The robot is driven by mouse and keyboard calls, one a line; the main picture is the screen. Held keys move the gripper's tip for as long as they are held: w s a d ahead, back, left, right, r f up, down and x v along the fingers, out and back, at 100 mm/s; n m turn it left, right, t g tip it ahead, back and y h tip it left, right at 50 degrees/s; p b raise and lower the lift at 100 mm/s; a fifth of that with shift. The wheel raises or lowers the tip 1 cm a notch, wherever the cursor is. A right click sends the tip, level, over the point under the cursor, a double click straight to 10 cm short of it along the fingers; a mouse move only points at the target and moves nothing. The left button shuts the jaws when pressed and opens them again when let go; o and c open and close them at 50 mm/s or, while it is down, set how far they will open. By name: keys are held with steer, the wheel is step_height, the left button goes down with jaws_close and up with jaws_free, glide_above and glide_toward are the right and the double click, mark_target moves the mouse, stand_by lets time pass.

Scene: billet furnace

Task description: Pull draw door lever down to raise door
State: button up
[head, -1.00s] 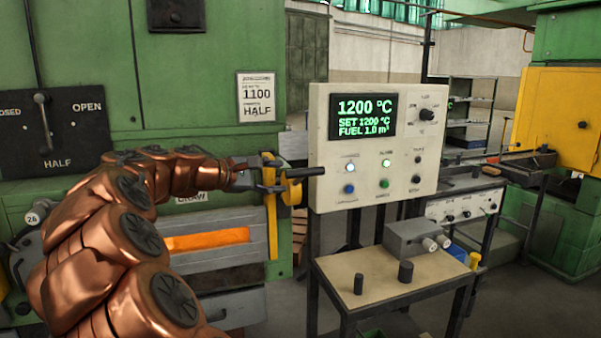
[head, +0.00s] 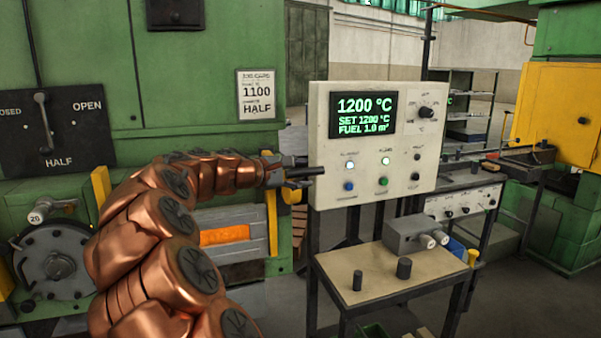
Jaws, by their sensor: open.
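The draw door lever (head: 308,172) ends in a dark, roughly level bar that points right in front of the control panel. My gripper (head: 289,172) is open at the bar's left part, with its dark fingers close around or beside it; contact cannot be told. My gripper and arm cover the lever's yellow pivot end. The draw door (head: 233,256) is a grey panel on the green furnace, below the gripper, with an orange glowing slot (head: 225,235). My copper arm hides the door's left part.
The control panel (head: 420,165), reading 1200 °C, stands close right of the bar. A small table (head: 375,285) with dark pegs and a grey box (head: 415,235) is below it. A damper lever (head: 44,120) and a round dial unit (head: 55,258) are at left.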

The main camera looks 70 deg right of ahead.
jaws_close()
stand_by(0.3)
stand_by(0.3)
